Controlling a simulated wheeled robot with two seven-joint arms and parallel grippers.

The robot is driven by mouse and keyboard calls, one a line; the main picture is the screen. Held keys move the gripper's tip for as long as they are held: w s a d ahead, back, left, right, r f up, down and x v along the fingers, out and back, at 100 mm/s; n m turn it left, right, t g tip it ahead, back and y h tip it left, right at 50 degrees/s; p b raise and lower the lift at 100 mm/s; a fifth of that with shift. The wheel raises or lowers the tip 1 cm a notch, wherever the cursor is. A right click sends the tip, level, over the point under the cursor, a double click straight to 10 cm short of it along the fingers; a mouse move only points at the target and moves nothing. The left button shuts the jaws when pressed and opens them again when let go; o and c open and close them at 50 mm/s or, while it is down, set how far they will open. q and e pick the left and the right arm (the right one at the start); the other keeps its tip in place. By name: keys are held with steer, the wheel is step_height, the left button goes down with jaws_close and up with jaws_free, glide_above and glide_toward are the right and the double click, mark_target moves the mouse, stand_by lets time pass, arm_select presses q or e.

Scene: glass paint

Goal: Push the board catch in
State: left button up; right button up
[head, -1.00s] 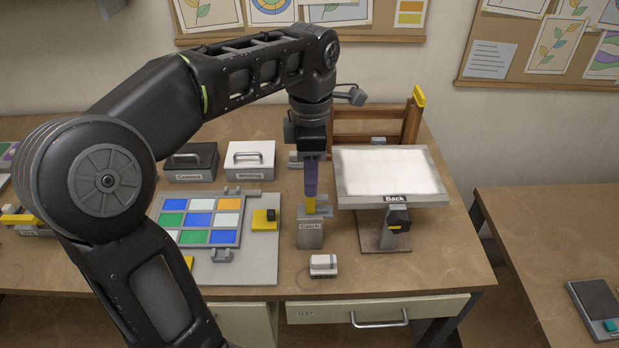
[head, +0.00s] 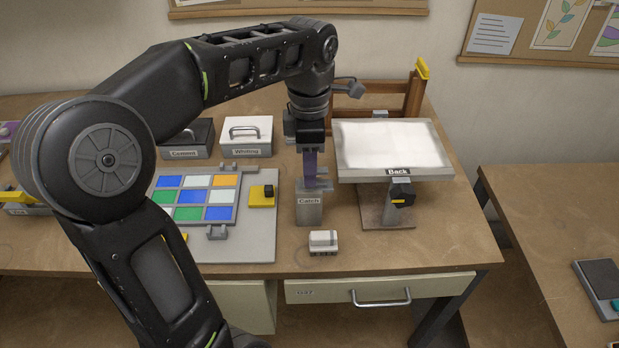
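The catch (head: 309,210) is a grey upright block labelled "Catch" on the table, with a grey bracket at its top. My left gripper (head: 310,184) points straight down onto it from above. Its purple fingers look pressed together and their tips reach the top of the catch. No yellow shows at the catch top now. Whether the tips touch it is hard to tell. The board (head: 392,148) is a pale panel in a grey frame labelled "Back", on a stand right of the catch. My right gripper is not in view.
A panel of coloured glass tiles (head: 195,198) lies on a grey base left of the catch. A small white block (head: 323,241) lies in front. A black Cement box (head: 186,140) and a white Whiting box (head: 246,137) stand behind. A wooden frame (head: 414,95) rises behind the board.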

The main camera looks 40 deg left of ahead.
arm_select(q)
steer(key=shift+f, duration=1)
steer(key=shift+c, duration=0.2)
jaws_close()
stand_by(0.5)
